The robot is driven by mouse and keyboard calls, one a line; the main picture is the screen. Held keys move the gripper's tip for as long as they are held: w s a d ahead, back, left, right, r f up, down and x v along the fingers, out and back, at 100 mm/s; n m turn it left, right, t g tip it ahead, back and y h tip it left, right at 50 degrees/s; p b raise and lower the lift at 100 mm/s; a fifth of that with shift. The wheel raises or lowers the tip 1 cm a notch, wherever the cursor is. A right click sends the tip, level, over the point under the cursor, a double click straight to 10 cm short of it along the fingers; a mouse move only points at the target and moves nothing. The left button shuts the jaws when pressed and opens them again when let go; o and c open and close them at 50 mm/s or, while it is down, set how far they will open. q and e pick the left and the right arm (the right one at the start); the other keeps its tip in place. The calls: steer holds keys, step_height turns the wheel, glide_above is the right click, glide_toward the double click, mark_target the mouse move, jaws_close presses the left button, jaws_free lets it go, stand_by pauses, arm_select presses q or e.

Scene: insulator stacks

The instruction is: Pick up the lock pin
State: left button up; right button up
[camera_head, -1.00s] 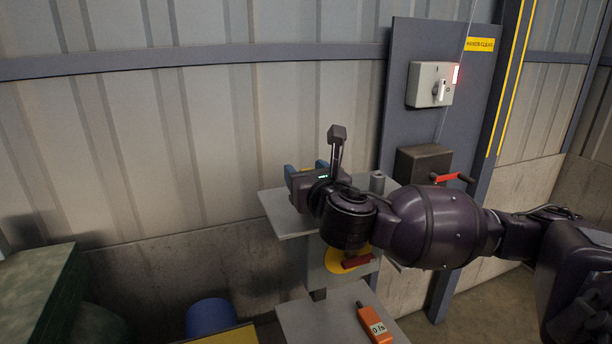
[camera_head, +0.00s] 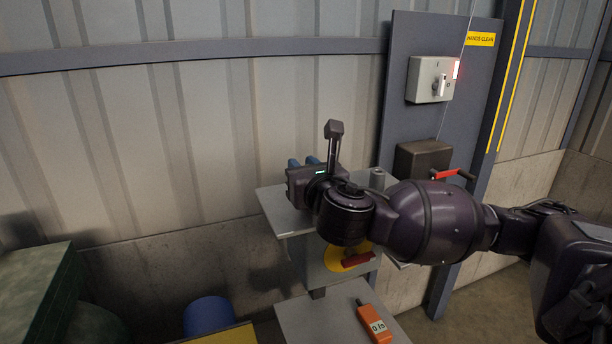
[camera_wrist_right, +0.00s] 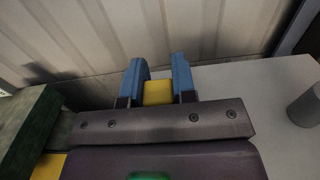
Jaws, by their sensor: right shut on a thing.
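My right gripper (camera_head: 303,163) is over the grey shelf by the wall, its blue fingers pointing away from me. In the right wrist view, the two fingers (camera_wrist_right: 158,75) are shut on a yellow piece, which I take to be the lock pin (camera_wrist_right: 158,92). Only its yellow part between the fingers shows; the rest is hidden. In the head view the gripper body hides it. I cannot tell whether it touches the shelf. My left gripper is not in view.
The grey shelf (camera_head: 275,212) bears a short grey post (camera_head: 377,179), also in the right wrist view (camera_wrist_right: 305,106). Below are a red handle on a yellow disc (camera_head: 335,258) and an orange device (camera_head: 375,323). A switch box (camera_head: 430,79) and red-handled box (camera_head: 422,160) are right.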

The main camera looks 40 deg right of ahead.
steer(key=shift+r, duration=0.3)
step_height(320, 180, up, 24)
steer(key=p, duration=0.6)
stand_by(0.8)
steer(key=shift+r, duration=0.15)
steer(key=shift+r, duration=0.55)
